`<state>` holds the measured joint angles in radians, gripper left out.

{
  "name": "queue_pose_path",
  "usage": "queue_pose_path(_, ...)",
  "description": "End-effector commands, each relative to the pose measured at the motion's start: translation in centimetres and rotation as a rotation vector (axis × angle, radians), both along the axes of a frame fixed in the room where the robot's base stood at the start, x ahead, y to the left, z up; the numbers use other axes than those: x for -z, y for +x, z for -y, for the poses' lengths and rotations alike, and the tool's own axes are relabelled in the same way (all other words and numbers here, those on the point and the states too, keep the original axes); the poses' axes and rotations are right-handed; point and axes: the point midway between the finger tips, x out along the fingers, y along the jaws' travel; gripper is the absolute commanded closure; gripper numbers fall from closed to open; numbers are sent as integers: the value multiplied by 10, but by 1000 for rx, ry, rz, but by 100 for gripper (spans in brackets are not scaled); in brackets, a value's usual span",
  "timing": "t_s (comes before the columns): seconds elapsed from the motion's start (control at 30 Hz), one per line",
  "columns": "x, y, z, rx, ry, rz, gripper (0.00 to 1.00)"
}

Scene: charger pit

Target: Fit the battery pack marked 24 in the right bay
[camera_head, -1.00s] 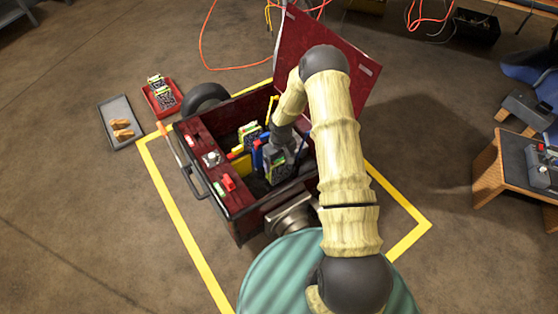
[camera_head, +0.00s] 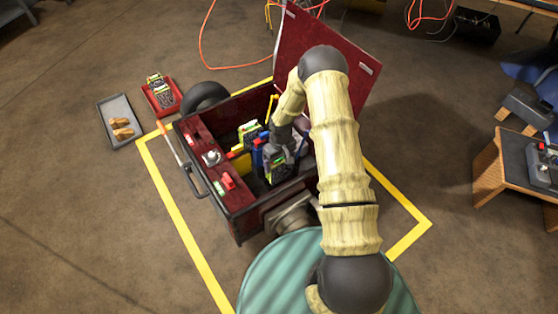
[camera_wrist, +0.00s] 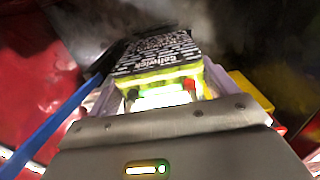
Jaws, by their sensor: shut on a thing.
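My gripper (camera_head: 277,158) is inside the open dark red cart (camera_head: 238,228), shut on a black and yellow-green battery pack (camera_head: 279,172). In the wrist view the held battery pack (camera_wrist: 158,58) shows a patterned label and a lit yellow-green end between the fingers. I cannot read a 24 on it. A second yellow-green pack (camera_head: 249,131) stands in the cart to the left of my gripper. A blue part (camera_head: 257,154) stands between them. The floor of the bay under the held pack is hidden, so I cannot tell whether the pack is seated.
The cart's raised lid (camera_head: 340,55) stands behind my arm. A red tray (camera_head: 163,97) with packs and a grey tray (camera_head: 119,124) with orange-brown pieces lie on the floor at left. A wooden stand (camera_head: 500,180) is at right. Yellow floor tape surrounds the cart.

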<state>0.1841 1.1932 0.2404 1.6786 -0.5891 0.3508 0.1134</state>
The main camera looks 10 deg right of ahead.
Motion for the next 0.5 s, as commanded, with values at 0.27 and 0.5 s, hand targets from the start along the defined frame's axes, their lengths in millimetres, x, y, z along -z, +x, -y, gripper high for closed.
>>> queue_pose_path(0.27, 2, 2, 0, 0, 0, 4, 85)
queue_pose_path(0.5, 5, 2, 0, 0, 0, 4, 85)
